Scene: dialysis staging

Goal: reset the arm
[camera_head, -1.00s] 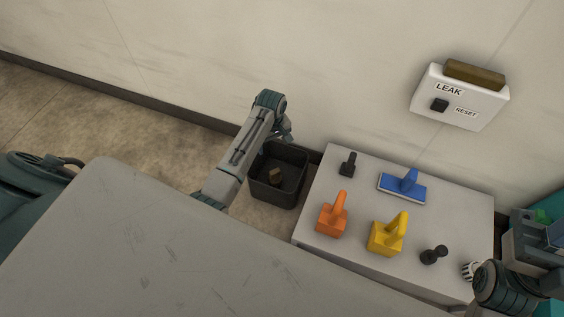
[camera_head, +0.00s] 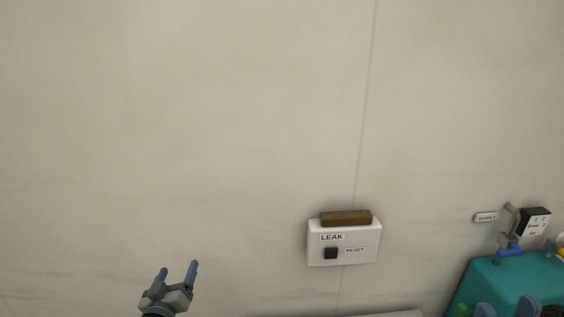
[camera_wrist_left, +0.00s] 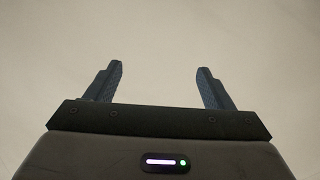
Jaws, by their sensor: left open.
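My left gripper (camera_head: 176,271) shows at the lower left of the head view, pointing up in front of the bare wall. Its two blue-grey fingers are apart with nothing between them. In the left wrist view the open fingers (camera_wrist_left: 160,85) frame only plain pale surface. Blue-grey finger-like shapes at the bottom right edge of the head view, in front of the teal machine, may be my right gripper (camera_head: 507,307); they are cut off, so its state is unclear.
A white wall box (camera_head: 318,256) labelled LEAK and RESET has a dark square button (camera_head: 331,253) and a brown bar (camera_head: 346,218) on top. A teal machine (camera_head: 520,281) stands at the right, below a SUPPLY label (camera_head: 486,217) and a small wall panel (camera_head: 535,222).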

